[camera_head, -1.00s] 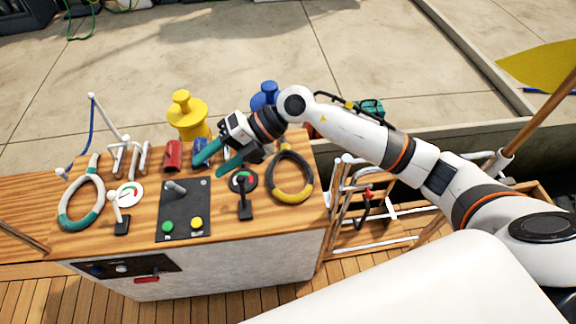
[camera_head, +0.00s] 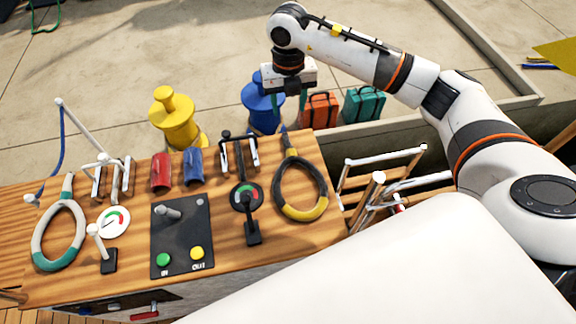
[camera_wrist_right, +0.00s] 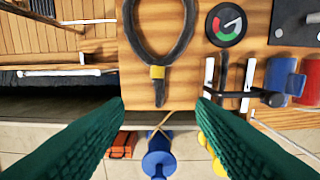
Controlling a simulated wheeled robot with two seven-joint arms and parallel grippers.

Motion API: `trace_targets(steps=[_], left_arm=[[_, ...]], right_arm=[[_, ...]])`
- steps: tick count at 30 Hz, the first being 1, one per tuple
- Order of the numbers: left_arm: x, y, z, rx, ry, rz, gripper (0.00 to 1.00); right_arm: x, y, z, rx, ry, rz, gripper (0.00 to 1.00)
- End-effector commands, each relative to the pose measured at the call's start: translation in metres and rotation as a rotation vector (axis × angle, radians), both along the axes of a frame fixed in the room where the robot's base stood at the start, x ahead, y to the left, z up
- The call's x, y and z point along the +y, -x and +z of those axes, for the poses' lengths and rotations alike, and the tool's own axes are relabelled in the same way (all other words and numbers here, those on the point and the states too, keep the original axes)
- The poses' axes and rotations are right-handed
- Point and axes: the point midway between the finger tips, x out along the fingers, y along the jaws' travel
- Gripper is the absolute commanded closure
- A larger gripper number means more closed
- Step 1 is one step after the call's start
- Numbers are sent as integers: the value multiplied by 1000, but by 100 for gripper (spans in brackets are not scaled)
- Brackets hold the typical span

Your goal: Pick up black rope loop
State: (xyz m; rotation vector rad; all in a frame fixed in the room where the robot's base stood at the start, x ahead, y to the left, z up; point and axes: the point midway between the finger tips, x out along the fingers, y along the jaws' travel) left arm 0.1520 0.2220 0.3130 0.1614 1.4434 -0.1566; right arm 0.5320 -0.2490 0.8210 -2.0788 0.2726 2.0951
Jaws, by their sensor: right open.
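The black rope loop (camera_head: 305,214), with a yellow collar and a yellow lower end, lies at the right end of the wooden console top. It also shows in the right wrist view (camera_wrist_right: 157,72), its narrow tail pointing down between my fingers. My right gripper (camera_head: 288,110) is open and empty, with green fingers pointing down, just beyond the console's far edge near the loop's tail. In the wrist view its fingertips (camera_wrist_right: 161,100) are spread on either side of the tail, apart from it. My left gripper is not in view.
A white-and-green loop (camera_head: 58,235) lies at the console's left end. Between are a black panel (camera_head: 182,245), a lever with a dial (camera_head: 246,196) and red and blue holders. A blue bollard (camera_head: 262,100), yellow bollard (camera_head: 174,120) and orange case (camera_head: 319,109) stand behind. White rails (camera_head: 385,160) are right.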

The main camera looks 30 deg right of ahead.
Motion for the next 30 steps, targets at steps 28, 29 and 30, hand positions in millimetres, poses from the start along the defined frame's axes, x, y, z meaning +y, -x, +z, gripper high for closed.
trace_targets(steps=[28,29,30], left_arm=[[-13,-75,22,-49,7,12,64],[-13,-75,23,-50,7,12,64],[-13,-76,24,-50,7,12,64]], right_arm=[[0,2,-118,1,-3,1,49],[0,2,-120,0,-3,2,49],[0,2,-121,0,-3,2,49]])
